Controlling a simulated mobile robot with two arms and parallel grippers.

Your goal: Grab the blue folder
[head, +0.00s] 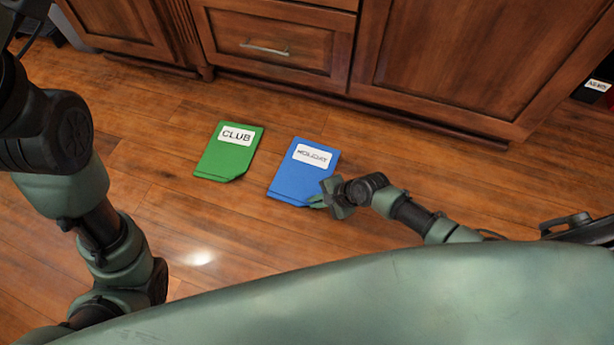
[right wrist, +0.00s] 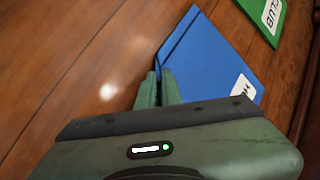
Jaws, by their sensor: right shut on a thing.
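The blue folder (head: 302,174) lies on the wooden floor in the head view, with a white label that seems to read "HOLIDAY". My right gripper (head: 318,201) is at its lower right corner, shut on the folder's edge. In the right wrist view the fingers (right wrist: 158,88) are close together at a corner of the blue folder (right wrist: 208,62), and its label is partly hidden behind the gripper body. My left arm comes in from the left in the head view, but its gripper is not in view.
A green folder (head: 229,152) labelled "CLUB" lies on the floor left of the blue one. Wooden cabinets with a drawer (head: 275,40) stand along the back. Dark items with white labels (head: 598,86) show at the far right. The floor (head: 230,235) in front is clear.

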